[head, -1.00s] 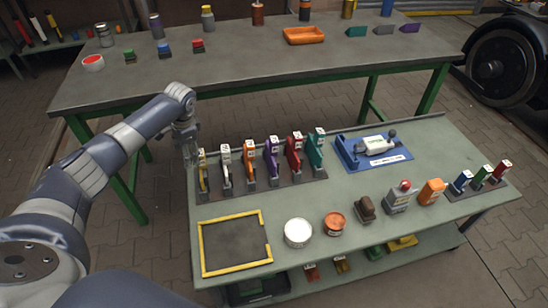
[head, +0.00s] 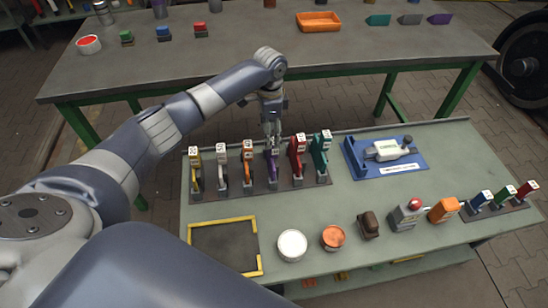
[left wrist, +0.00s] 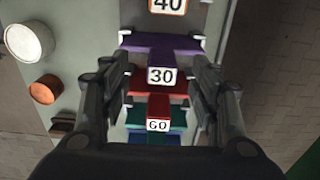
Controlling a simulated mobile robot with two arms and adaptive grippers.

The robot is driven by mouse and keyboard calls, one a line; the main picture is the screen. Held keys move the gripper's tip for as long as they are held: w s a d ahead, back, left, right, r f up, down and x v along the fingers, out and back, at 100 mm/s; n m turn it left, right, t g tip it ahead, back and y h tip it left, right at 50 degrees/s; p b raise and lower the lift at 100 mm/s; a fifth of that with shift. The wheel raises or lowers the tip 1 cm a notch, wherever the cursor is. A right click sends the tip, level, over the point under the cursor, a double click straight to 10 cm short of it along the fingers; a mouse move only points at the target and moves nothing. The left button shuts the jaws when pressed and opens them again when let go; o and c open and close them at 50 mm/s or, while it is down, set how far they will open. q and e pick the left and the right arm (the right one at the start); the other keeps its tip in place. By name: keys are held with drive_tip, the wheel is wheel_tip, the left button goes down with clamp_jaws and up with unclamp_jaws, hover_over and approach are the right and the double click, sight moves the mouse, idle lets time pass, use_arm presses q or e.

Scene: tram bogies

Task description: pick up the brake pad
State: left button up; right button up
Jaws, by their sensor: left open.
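A row of upright numbered pads stands in a dark rack (head: 285,192) on the green table; they look like brake pads. They are yellow (head: 196,178), white (head: 221,178), orange (head: 248,172), purple (head: 272,166), red (head: 297,165) and teal (head: 320,158). The task does not say which pad is meant. My left gripper (head: 271,139) points down over the purple pad, open and empty. In the left wrist view its fingers (left wrist: 160,82) stand either side of the label 30, next to the purple body (left wrist: 160,46). The label 40 has an orange border. My right gripper is not in view.
A blue fixture (head: 388,163) with a grey-white part stands right of the rack. In front are a yellow-edged tray (head: 222,221), a white tin (head: 292,245), an orange tin (head: 333,237) and several small blocks. The rear table (head: 240,50) lies beyond the arm.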

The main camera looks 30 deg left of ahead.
sight(273, 141)
use_arm(q)
drive_tip(key=f, duration=0.2)
drive_tip(key=shift+w+d+f, duration=0.15)
drive_tip(key=shift+w+f, duration=0.05)
drive_tip(key=shift+f, duration=0.1)
wheel_tip(273, 141, down, 3)
drive_tip(key=shift+w+d+f, duration=0.1)
drive_tip(key=shift+w+f, duration=0.05)
drive_tip(key=shift+f, duration=0.4)
drive_tip(key=c, duration=1.3)
drive_tip(key=shift+o, duration=0.2)
drive_tip(key=shift+r, duration=0.1)
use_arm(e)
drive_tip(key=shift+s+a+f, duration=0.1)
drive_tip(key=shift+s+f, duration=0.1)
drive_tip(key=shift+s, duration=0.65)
